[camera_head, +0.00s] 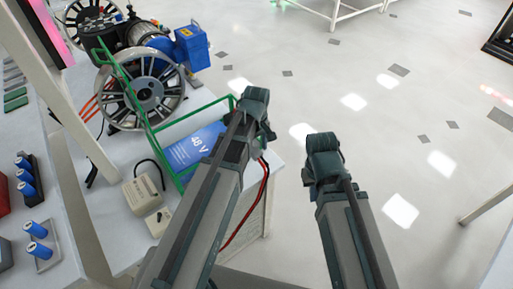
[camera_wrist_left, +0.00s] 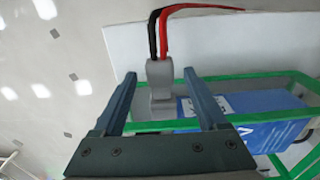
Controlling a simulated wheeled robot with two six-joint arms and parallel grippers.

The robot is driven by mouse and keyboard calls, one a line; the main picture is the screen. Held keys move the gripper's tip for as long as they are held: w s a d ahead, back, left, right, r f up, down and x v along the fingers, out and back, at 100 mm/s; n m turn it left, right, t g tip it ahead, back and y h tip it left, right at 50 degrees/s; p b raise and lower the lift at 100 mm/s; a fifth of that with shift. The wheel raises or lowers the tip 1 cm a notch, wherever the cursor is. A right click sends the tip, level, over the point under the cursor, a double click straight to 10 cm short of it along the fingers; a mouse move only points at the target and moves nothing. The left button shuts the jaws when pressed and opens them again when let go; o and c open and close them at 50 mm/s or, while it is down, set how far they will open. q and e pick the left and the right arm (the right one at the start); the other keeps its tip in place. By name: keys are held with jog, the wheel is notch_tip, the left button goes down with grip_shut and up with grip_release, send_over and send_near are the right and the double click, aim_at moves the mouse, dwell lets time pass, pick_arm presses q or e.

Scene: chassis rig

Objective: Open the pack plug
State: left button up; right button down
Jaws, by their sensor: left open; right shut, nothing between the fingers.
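The grey pack plug (camera_wrist_left: 160,75) shows in the left wrist view, with one black and one red cable leaving its top. Its lower grey part sits at the near end of the green frame that holds the blue battery pack (camera_head: 195,147), marked 48 V. My left gripper (camera_wrist_left: 159,80) is open, with one finger on each side of the plug; contact is not clear. In the head view my left arm hides the plug. My right gripper (camera_head: 323,155) is shut and empty, right of the table over the floor; its fingers are hard to make out.
The green frame (camera_head: 149,130) stands on the white table (camera_head: 118,165). A large spoked wheel (camera_head: 147,90) and a blue box (camera_head: 192,47) are behind. A beige box (camera_head: 142,195) stands left of the pack. Red and black cables (camera_head: 262,190) hang at the table's right edge. The floor at right is open.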

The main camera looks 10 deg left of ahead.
aim_at(257, 153)
pick_arm(q)
notch_tip(257, 153, up, 13)
jog(key=p, duration=1.2)
jog(key=s+d+m+y, duration=0.1)
jog(key=s+d+m, duration=0.8)
jog(key=s+m, duration=0.4)
jog(key=shift+s+d+m, duration=0.2)
jog(key=shift+m, duration=0.4)
